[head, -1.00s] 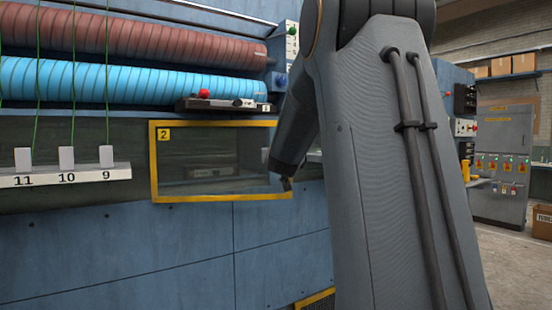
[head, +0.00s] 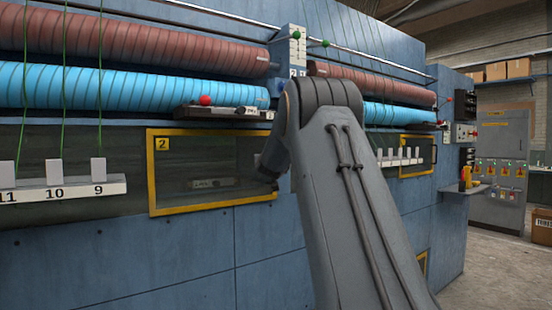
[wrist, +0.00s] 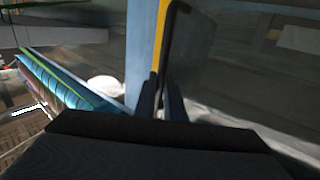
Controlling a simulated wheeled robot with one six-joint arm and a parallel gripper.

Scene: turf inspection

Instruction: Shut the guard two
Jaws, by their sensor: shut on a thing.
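Guard two (head: 151,180) is a clear panel in a yellow frame with a yellow "2" plate, on the blue machine front left of my arm in the head view. My gripper (head: 268,182) is at its right edge, partly hidden by my forearm. The fingers are shut on this handle. I cannot tell whether the guard is flush with the machine or a little ajar.
A ledge with a red knob (head: 204,100) juts out just above the guard. A white numbered rail (head: 70,190) is to its left. Another yellow-framed guard (head: 431,170) is farther right. Open floor (head: 497,265) shows at the right.

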